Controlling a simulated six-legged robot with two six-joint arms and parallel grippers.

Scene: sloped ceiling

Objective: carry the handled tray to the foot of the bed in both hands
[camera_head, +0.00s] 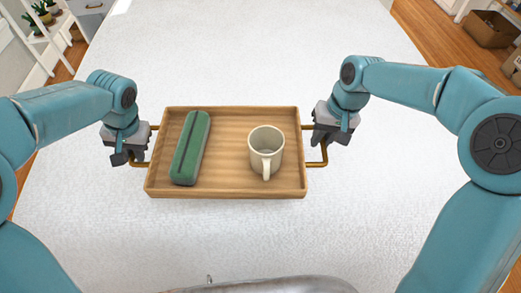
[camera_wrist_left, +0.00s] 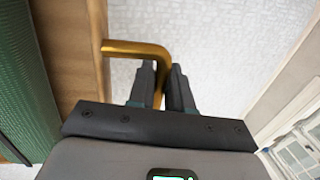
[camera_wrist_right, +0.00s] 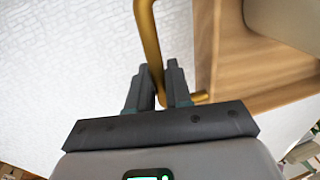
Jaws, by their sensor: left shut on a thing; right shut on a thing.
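The wooden handled tray (camera_head: 225,187) is in the middle of the head view, above or on the white bed surface; I cannot tell whether it touches. It carries a green oblong case (camera_head: 190,148) on its left and a cream mug (camera_head: 266,147) on its right, upright with its handle toward me. My left gripper (camera_head: 131,150) is shut on the left brass handle (camera_wrist_left: 135,47). My right gripper (camera_head: 326,132) is shut on the right brass handle (camera_wrist_right: 150,45). The wrist views show the fingers around each handle bar.
The white textured bed surface (camera_head: 250,65) spreads around the tray, clear on all sides. A plant shelf (camera_head: 45,40) stands at the far left. Cardboard boxes (camera_head: 490,30) sit on the wooden floor (camera_head: 440,40) at the right.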

